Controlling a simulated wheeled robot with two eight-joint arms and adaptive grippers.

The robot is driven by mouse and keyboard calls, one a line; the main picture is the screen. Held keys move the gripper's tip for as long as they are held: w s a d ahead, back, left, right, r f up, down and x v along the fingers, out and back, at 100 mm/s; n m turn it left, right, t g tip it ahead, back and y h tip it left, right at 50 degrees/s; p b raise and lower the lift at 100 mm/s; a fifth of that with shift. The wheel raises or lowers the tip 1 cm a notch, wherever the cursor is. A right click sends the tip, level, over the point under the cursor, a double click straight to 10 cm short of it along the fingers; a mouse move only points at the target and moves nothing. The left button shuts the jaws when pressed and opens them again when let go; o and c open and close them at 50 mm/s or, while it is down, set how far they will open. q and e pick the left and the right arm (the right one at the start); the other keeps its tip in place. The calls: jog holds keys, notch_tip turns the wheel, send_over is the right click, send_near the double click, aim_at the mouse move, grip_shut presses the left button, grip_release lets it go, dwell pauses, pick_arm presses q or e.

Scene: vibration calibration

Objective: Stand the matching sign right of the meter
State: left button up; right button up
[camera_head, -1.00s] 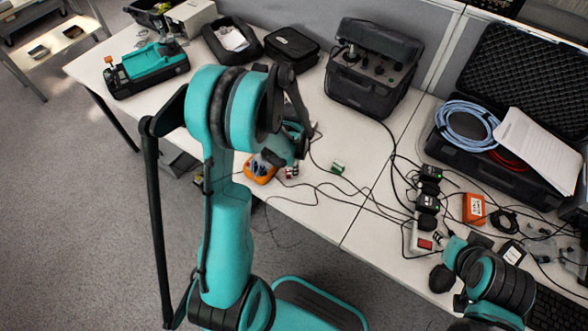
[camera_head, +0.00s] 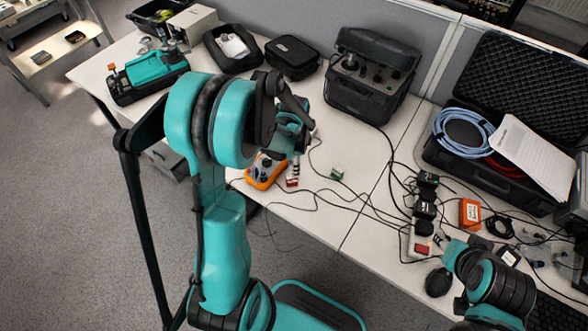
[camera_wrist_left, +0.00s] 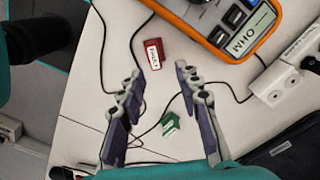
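The orange meter (camera_head: 265,172) lies on the table, partly behind my left arm. In the left wrist view the meter (camera_wrist_left: 216,36) carries a white label reading OHM. A small red sign block (camera_wrist_left: 151,53) with a white label, too small to read surely, lies beside it, just beyond my left fingertips; the red block (camera_head: 292,182) also shows in the head view. A green sign block (camera_head: 337,174) lies farther right; the green block (camera_wrist_left: 173,124) appears between my fingers lower down. My left gripper (camera_wrist_left: 160,70) is open and empty. My right gripper (camera_head: 438,240) is near the power strip, its fingers unclear.
Black cables cross the table around the blocks. A large black instrument case (camera_head: 372,75) stands behind, and an open case (camera_head: 490,180) with blue cable lies at right. A white power strip (camera_head: 420,243) and an orange box (camera_head: 471,214) sit near my right arm.

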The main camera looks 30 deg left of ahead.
pick_arm(q)
jog(key=s+d+r+n+t+p, duration=0.1)
jog(key=s+d+r+n+t, duration=0.1)
jog(key=r, duration=0.5)
jog(key=s+d+r+n+t+p, duration=0.1)
jog(key=s+d+r+n, duration=0.15)
jog(key=r, duration=0.45)
jog(key=s+d+r+n+t, duration=0.4)
jog(key=s+d+r+n, duration=0.1)
jog(key=s, duration=0.2)
jog(key=shift+d, duration=0.2)
jog(key=shift+s+a+f, duration=0.1)
